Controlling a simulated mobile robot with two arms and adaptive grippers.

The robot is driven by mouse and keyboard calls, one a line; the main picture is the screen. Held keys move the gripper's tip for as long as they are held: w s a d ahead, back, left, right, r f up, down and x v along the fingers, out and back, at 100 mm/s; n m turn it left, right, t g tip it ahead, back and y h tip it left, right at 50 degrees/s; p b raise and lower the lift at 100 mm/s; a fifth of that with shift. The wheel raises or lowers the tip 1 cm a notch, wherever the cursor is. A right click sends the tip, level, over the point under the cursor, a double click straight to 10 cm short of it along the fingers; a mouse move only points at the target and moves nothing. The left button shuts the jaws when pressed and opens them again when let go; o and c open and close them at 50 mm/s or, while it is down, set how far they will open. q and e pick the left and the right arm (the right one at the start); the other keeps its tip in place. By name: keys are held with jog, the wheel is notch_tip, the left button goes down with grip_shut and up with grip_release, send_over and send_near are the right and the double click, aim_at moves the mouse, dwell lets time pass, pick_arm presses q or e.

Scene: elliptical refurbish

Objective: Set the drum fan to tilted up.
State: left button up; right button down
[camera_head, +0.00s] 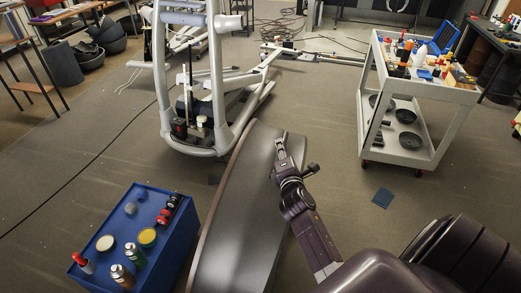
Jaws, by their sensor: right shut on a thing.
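The drum fan (238,220) is a large dark grey drum in the middle of the head view, reaching from the bottom edge up to the grey tubular frame. I look down on its broad curved side, and its open faces are hidden, so I cannot tell its tilt angle. My right gripper (281,143) is at the far right edge of the drum and is shut on it there. The contact point is small and partly hidden by the fingers. My left gripper is out of view.
A blue case (157,232) with cans and jars stands left of the drum. A grey tubular exercise machine (219,75) stands just beyond it. A white cart (456,97) with tools and pans is at the right.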

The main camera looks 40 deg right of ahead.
aim_at(297, 156)
jog(key=shift+m+t, duration=0.3)
jog(key=shift+m, duration=0.1)
jog(key=s+d+f+b, duration=0.1)
jog(key=s, duration=0.1)
jog(key=s+d+f, duration=0.1)
jog(key=s+d, duration=0.1)
jog(key=shift+d+f+b, duration=0.2)
jog(key=shift+d+b, duration=0.05)
jog(key=shift+b, duration=0.1)
jog(key=s+d+f+m+b, duration=0.1)
jog(key=s+d+f+b, duration=0.1)
jog(key=s+d+b, duration=0.1)
jog(key=shift+s+d+m+t, duration=0.3)
jog(key=shift+s+d, duration=0.2)
jog(key=shift+s, duration=0.45)
jog(key=c, duration=2.2)
grip_release()
jog(key=o, duration=0.4)
jog(key=shift+s+d, duration=0.15)
jog(key=shift+s, duration=0.05)
jog(key=shift+c, duration=0.2)
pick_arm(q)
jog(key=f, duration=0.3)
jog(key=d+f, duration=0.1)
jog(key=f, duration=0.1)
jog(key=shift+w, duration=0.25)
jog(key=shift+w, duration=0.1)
pick_arm(e)
jog(key=shift+w+r, duration=0.1)
